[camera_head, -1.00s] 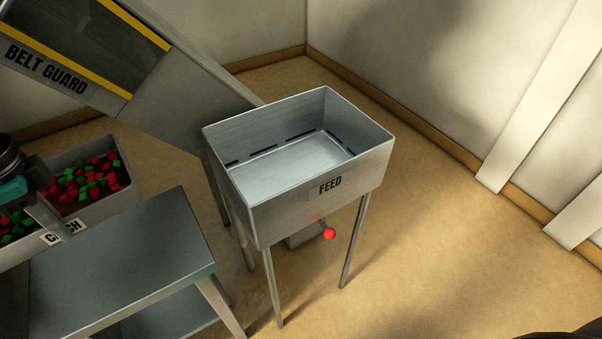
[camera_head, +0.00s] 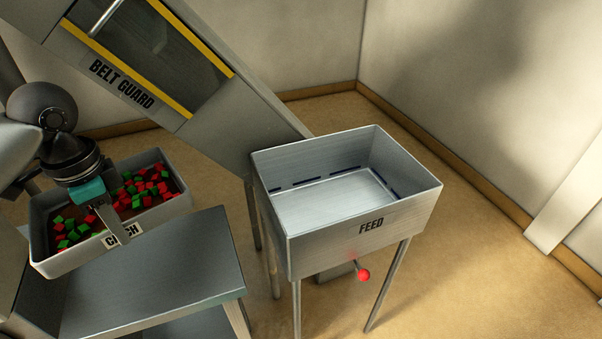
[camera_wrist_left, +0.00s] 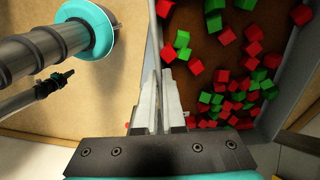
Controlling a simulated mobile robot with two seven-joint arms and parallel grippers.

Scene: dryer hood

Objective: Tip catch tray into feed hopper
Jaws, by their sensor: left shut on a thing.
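The grey catch tray (camera_head: 178,203) is at the left of the head view, filled with red and green cubes. It looks about level, beside the grey bench. My left gripper (camera_head: 122,220) is shut on the tray's wall near its label; in the left wrist view the fingers (camera_wrist_left: 158,100) pinch the wall, with cubes (camera_wrist_left: 225,80) to the right. The feed hopper (camera_head: 330,235) stands to the right of the tray on thin legs. It is an open metal bin marked FEED, and its visible floor is bare. My right gripper does not show.
A sloping belt guard (camera_head: 190,95) with yellow stripes runs behind the hopper. A red-knobbed lever (camera_head: 363,275) sticks out below the hopper. Floor to the right is clear.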

